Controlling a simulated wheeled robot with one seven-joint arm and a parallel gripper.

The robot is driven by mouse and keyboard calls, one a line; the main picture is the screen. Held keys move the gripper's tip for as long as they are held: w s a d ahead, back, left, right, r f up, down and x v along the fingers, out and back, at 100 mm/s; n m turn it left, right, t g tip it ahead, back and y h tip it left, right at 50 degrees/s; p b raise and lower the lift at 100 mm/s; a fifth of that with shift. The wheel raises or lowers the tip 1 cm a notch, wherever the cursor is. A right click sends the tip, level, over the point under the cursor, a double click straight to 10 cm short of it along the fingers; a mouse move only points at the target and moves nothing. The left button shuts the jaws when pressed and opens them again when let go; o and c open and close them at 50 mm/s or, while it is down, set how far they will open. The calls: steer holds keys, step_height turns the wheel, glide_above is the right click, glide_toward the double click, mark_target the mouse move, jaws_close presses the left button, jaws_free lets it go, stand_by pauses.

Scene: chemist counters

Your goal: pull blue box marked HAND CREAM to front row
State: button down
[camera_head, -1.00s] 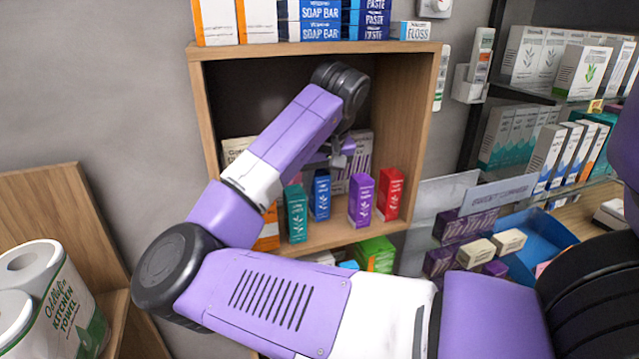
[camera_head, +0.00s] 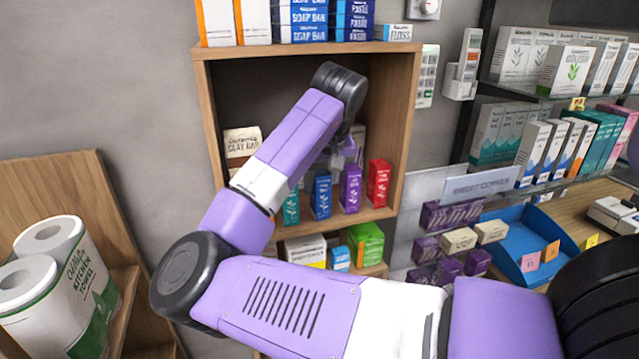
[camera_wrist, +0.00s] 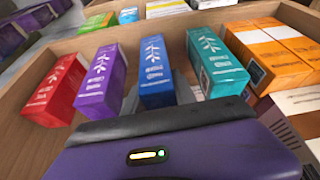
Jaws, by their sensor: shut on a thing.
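The blue box (camera_head: 321,194) stands upright on the middle shelf, its front about in line with the front row. It sits between the teal box (camera_head: 291,208) and the purple box (camera_head: 350,188); the red box (camera_head: 378,184) is further right. In the wrist view the blue box (camera_wrist: 154,68) stands between my gripper's (camera_wrist: 158,96) grey fingers, which are shut on it. The purple box (camera_wrist: 101,82) and teal box (camera_wrist: 214,62) stand close on either side there. The lettering on the blue box is too small to read. My forearm hides part of the shelf in the head view.
The shelf's wooden front edge (camera_wrist: 115,36) lies just beyond the boxes. Orange boxes (camera_wrist: 262,62) stand beside the teal one. A clay bar box (camera_head: 242,141) is further back. The cubby's side wall (camera_head: 402,130) bounds the right.

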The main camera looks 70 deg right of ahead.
steer(key=c, duration=0.9)
jaws_free()
steer(key=v, duration=0.8)
steer(key=shift+b, duration=0.3)
steer(key=shift+s+f, duration=0.1)
